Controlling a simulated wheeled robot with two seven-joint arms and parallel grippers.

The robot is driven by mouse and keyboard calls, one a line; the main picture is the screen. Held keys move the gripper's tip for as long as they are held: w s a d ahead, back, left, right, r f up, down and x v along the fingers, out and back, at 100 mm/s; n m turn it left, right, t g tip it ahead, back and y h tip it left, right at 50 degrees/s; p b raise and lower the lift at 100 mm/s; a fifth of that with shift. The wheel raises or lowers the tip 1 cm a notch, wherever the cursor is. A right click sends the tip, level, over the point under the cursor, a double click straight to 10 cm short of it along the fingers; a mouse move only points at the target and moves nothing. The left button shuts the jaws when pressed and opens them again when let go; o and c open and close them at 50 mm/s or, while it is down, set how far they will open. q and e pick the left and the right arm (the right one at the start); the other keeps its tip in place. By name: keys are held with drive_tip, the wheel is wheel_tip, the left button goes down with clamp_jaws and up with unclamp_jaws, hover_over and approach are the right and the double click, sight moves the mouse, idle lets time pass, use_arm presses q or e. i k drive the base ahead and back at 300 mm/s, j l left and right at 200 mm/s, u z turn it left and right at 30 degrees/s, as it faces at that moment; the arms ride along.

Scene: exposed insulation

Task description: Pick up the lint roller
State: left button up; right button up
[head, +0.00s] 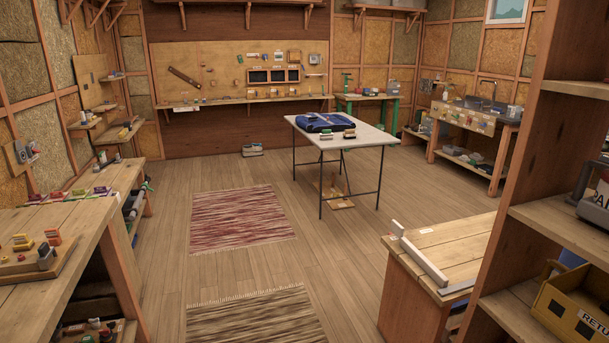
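I cannot make out a lint roller for certain at this distance. A white-topped table (372,137) with thin dark legs stands in the middle of the room. A folded blue garment (320,121) lies on it. Two small dark-and-light items, one at the left (326,136) and one at the right (349,134), lie near the table's front edge; they are too small to identify. Neither of my grippers is in view.
A red rug (242,215) and a brown rug (252,320) lie on the open wooden floor. A workbench (85,215) stands at left, a wooden cabinet (455,245) and shelf unit at right.

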sight(326, 134)
drive_tip(key=i+z, duration=0.15)
drive_tip(key=i, duration=5)
drive_tip(key=l, duration=0.1)
